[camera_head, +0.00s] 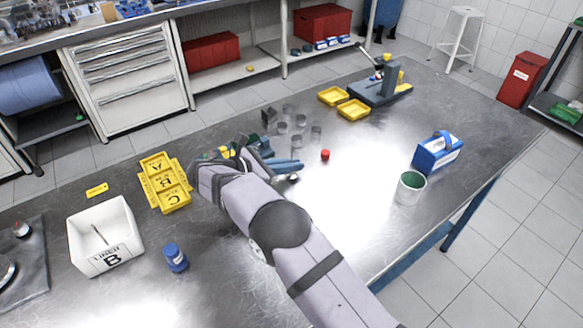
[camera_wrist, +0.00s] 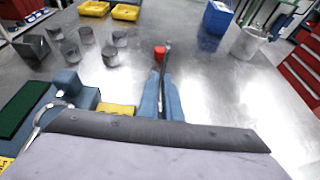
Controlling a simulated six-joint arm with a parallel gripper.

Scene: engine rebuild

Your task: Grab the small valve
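My gripper (camera_head: 287,165) has two blue fingers, pointing right over the middle of the steel bench. In the wrist view the fingers (camera_wrist: 163,84) are close together, with a slender dark grey stem between them. That stem looks like the small valve (camera_wrist: 167,55); its far end reaches past the fingertips, close to a red cap in the picture. In the head view a small grey piece (camera_head: 292,178), perhaps part of the valve, shows just below the fingers. I cannot tell whether the fingers press on the stem. The wrist hides the rest.
The red cap (camera_head: 325,154) stands just beyond the fingers. Several grey cylinders (camera_head: 297,142) stand behind. A white cup (camera_head: 410,188) and a blue box (camera_head: 438,152) stand right; yellow lettered trays (camera_head: 166,185), a white bin (camera_head: 104,237) and a blue bottle (camera_head: 175,257) left. The bench front centre-right is clear.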

